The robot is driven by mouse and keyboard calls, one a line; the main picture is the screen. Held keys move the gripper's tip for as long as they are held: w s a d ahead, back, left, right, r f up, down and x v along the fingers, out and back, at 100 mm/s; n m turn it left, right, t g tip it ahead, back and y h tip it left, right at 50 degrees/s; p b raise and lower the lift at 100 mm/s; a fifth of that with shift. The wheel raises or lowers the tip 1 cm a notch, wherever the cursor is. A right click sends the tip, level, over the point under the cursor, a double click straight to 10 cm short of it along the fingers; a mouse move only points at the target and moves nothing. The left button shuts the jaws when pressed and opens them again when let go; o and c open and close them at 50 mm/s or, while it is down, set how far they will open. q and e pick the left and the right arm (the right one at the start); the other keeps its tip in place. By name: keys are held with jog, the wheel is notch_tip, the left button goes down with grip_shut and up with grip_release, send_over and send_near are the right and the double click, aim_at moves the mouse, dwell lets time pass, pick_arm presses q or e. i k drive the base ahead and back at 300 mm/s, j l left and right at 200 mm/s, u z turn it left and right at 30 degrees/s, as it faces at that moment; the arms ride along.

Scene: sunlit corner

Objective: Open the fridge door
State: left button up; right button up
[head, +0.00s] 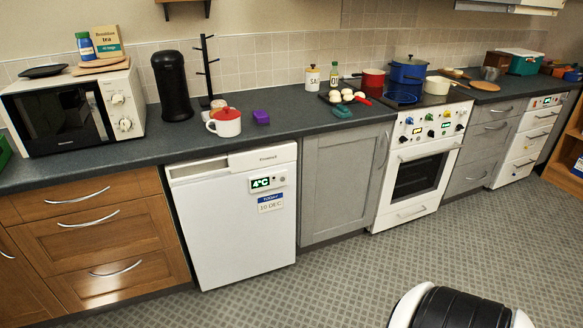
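The fridge (232,235) is a white under-counter unit in the head view, left of centre, between wooden drawers and a grey cupboard. Its door looks shut, flush with the front. A dark recess (199,169) runs along the top left of its front, and a small panel (268,181) reads 4°C. A blue and white date label is stuck below the panel. Neither of my grippers is in view.
Wooden drawers (92,240) stand left of the fridge, a grey cupboard (343,186) and white oven (420,170) right of it. A microwave (60,115) and a red-lidded white mug (226,124) stand on the dark worktop. The patterned floor (330,275) before the fridge is clear.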

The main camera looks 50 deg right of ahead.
aim_at(237, 224)
jog(key=z, duration=1.2)
